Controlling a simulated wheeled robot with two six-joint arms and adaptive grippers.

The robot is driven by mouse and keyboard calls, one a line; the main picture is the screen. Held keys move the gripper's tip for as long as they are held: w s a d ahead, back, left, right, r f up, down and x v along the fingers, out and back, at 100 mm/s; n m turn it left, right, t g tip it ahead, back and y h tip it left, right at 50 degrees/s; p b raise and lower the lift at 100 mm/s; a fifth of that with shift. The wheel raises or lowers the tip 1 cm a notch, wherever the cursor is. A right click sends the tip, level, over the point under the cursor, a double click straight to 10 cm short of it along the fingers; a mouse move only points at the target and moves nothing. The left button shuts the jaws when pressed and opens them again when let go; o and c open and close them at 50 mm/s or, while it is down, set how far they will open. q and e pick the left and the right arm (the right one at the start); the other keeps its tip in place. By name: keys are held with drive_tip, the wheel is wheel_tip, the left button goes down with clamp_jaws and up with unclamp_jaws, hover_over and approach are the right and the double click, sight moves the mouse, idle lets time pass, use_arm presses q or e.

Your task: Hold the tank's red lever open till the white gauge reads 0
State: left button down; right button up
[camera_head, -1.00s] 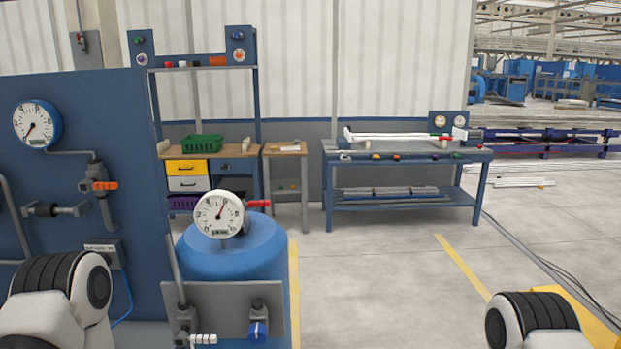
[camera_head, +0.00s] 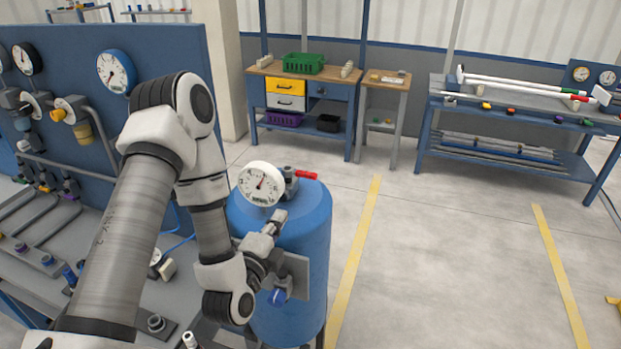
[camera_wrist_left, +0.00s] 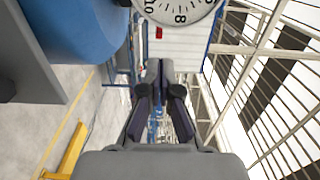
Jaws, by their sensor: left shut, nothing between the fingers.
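The blue tank (camera_head: 305,235) stands just right of the blue panel. The white gauge (camera_head: 261,183) is on top, its needle pointing up and slightly right, off the low end; the exact reading is too small to tell. The red lever (camera_head: 306,174) sticks out to the right behind the gauge. My left gripper (camera_head: 279,217) is shut and empty, in front of and below the gauge, apart from the lever. In the left wrist view its fingers (camera_wrist_left: 160,88) are together, with the gauge (camera_wrist_left: 178,8) above and the tank (camera_wrist_left: 75,25) at upper left. My right gripper is out of view.
The blue panel (camera_head: 165,52) with gauges and pipes stands at left. A workbench (camera_head: 500,110) stands at back right. The floor (camera_head: 440,240) right of the tank is clear.

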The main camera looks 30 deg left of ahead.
use_arm(q)
drive_tip(key=b, duration=1)
approach(307, 177)
drive_tip(key=p+x, duration=0.2)
drive_tip(key=x, duration=0.4)
drive_tip(key=shift+w, duration=0.1)
drive_tip(key=shift+w+a, duration=0.1)
drive_tip(key=shift+w, duration=0.4)
